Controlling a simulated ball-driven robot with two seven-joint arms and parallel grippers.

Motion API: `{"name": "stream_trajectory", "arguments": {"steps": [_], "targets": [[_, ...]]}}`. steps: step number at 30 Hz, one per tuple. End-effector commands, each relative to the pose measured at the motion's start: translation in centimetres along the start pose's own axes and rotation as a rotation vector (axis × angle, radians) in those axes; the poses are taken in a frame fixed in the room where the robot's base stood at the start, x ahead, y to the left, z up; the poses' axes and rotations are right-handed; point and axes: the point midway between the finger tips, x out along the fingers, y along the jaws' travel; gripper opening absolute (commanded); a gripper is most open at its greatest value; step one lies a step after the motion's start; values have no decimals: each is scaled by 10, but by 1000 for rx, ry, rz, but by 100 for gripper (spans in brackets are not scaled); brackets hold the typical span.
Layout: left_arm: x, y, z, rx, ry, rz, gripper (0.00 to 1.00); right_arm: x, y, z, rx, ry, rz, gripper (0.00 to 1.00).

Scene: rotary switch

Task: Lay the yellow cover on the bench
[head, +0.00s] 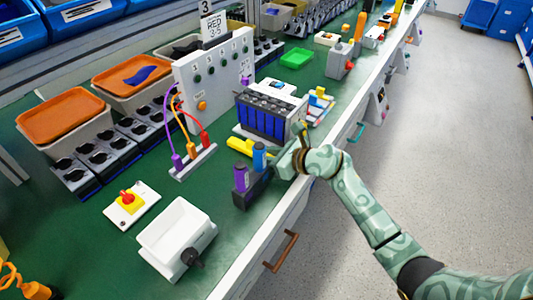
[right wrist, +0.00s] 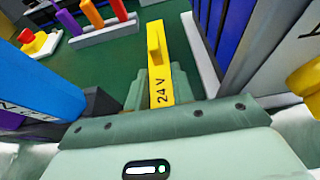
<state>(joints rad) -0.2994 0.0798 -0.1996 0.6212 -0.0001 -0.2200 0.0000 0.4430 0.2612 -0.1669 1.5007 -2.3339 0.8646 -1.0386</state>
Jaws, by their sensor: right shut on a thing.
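The yellow cover (head: 241,147), a narrow bar, shows in the head view just in front of the blue battery pack (head: 262,117). In the right wrist view the cover (right wrist: 160,72) bears "24 V" and has a raised tab. My right gripper (head: 278,158) is shut on it, with its fingers partly hidden beneath the cover in the wrist view. I cannot tell whether the cover touches the green bench (head: 110,240). My left gripper is not in view.
A black holder (head: 250,190) with blue and purple cells stands close in front of the right gripper. A strip with purple, orange and red plugs (head: 193,160) lies to the left. A white box with a black knob (head: 178,237) stands nearer. Bare green bench lies between them.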

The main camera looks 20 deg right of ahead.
Motion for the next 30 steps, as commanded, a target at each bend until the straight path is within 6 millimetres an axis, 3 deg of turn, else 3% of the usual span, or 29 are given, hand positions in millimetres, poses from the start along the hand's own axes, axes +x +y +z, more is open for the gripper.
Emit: {"name": "stream_trajectory", "arguments": {"steps": [7,8,10,19,23,30], "targets": [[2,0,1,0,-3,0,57,2,0,-5,0,0,0,2],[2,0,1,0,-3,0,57,2,0,-5,-1,1,0,27],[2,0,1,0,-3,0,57,2,0,-5,0,1,0,46],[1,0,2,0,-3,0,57,1,0,-3,0,0,0,46],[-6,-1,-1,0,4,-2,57,-5,0,12,-1,-4,-1,46],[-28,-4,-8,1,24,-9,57,-64,-1,10,-6,2,-2,46]]}}
